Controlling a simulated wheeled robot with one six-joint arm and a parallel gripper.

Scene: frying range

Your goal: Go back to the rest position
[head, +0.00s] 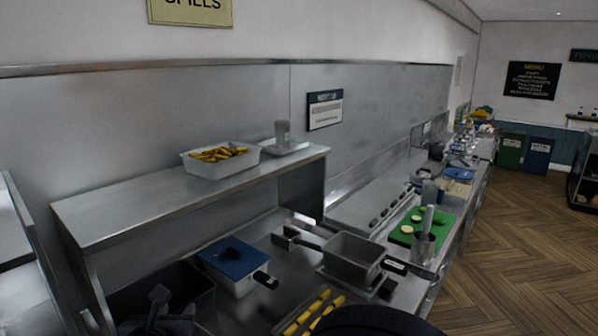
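My gripper cannot be made out in the head view. A dark rounded shape at the bottom edge, right of centre, seems to be part of my own body; it hides some of the counter front. The steel counter (405,293) of the frying range runs from the bottom left away to the right. A grey fryer basket (352,258) with a black-ended handle sits on it. A white pan-like container with a blue lid (234,258) and a black handle stands to its left.
A steel shelf (130,208) above the counter holds a white tray (213,168) of yellow fries. A green board (408,232) with cut pieces and a metal cup (423,246) lie right of the basket. Yellow-and-black bars (306,312) lie in front. The wooden floor (510,235) at right is clear.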

